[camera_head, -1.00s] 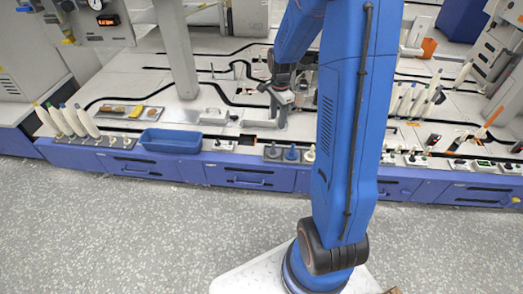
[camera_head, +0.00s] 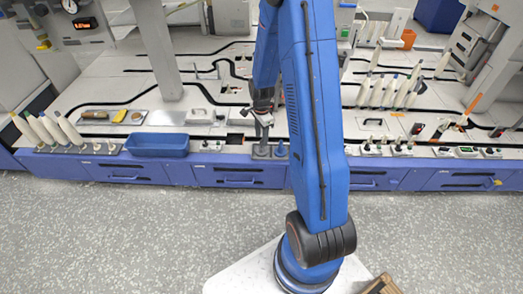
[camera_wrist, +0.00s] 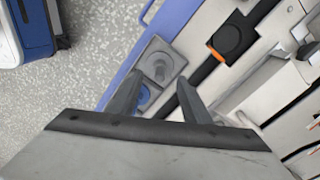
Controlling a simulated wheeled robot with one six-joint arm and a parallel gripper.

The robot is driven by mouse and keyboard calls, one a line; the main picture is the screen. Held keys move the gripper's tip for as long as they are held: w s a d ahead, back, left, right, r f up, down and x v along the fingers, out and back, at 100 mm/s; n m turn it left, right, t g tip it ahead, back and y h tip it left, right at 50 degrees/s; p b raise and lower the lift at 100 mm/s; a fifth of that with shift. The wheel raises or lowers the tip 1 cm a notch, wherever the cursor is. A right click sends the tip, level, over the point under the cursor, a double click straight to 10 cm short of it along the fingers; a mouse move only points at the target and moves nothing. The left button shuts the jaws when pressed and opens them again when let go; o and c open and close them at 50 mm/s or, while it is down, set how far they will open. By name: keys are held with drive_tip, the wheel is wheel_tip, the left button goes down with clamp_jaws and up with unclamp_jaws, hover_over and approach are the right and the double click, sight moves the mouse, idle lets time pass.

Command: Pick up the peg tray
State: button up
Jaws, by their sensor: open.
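The peg tray (camera_head: 263,156) sits along the front edge of the counter, with a grey peg and a blue peg showing. My arm hides its right part in the head view. In the wrist view the peg tray (camera_wrist: 147,54) shows a grey peg (camera_wrist: 160,66) on a square base, with a blue peg (camera_wrist: 143,97) nearer my gripper, partly behind the left finger. My gripper (camera_wrist: 157,88) is open and empty, pointing down at the tray. In the head view my gripper (camera_head: 262,118) is above the tray, seemingly without touching it.
A blue bin (camera_head: 157,146) stands left of the tray, with upright white bobbins (camera_head: 60,128) farther left. More bobbins (camera_head: 390,92) stand at right. In the wrist view a black block with an orange edge (camera_wrist: 234,37) and grey rails lie to the right.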

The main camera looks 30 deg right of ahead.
sight(262, 147)
drive_tip(key=shift+f, duration=2.95)
clamp_jaws()
